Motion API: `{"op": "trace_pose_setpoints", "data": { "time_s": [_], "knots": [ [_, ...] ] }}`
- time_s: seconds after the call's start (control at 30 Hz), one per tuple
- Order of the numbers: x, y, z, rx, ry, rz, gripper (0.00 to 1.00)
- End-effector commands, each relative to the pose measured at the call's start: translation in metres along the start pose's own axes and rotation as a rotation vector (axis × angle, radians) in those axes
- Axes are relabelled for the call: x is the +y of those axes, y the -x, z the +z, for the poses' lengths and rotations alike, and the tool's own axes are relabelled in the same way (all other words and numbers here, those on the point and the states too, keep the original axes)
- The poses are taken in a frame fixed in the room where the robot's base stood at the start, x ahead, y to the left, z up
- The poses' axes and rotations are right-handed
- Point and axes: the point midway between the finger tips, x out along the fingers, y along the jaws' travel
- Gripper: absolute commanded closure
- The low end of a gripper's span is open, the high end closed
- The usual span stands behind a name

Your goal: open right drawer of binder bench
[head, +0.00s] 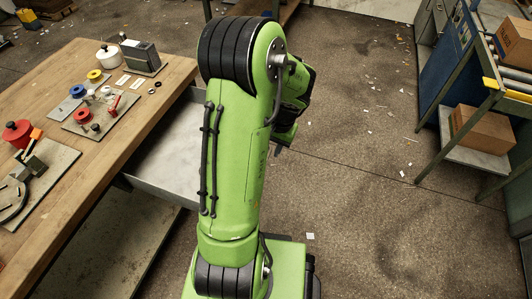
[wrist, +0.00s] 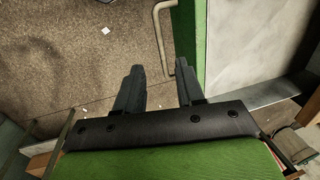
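The binder bench (head: 150,72) stands at the left in the head view. A grey metal drawer (head: 160,160) sticks out from under its top, and my arm hides its front end. In the wrist view the drawer's grey inside (wrist: 250,50) and green front (wrist: 188,35) show at the upper right. A pale bar handle (wrist: 160,35) stands off that front. My gripper (wrist: 160,66) is open, with its dark fingertips apart. The handle's lower end appears between the fingertips in the picture; I cannot tell whether they touch it. In the head view my arm mostly hides the gripper.
The bench top carries several spools and tools, including a red spool (head: 16,133) and a grey block device (head: 140,57). A rack with cardboard boxes (head: 483,130) stands at the right. The floor (head: 360,180) between is open, with scattered paper scraps.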

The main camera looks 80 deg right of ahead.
Motion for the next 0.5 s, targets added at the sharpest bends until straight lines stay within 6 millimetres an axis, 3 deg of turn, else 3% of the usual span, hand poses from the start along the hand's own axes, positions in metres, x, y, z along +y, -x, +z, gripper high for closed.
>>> {"op": "trace_pose_setpoints", "data": {
  "time_s": [0.03, 0.2, 0.5],
  "knots": [
    [-0.001, 0.018, -0.001, 0.005, 0.000, 0.000, 0.62],
    [0.000, 0.048, 0.000, 0.002, 0.000, 0.000, 0.62],
    [0.000, 0.055, 0.000, -0.001, 0.000, 0.000, 0.62]
  ]
}}
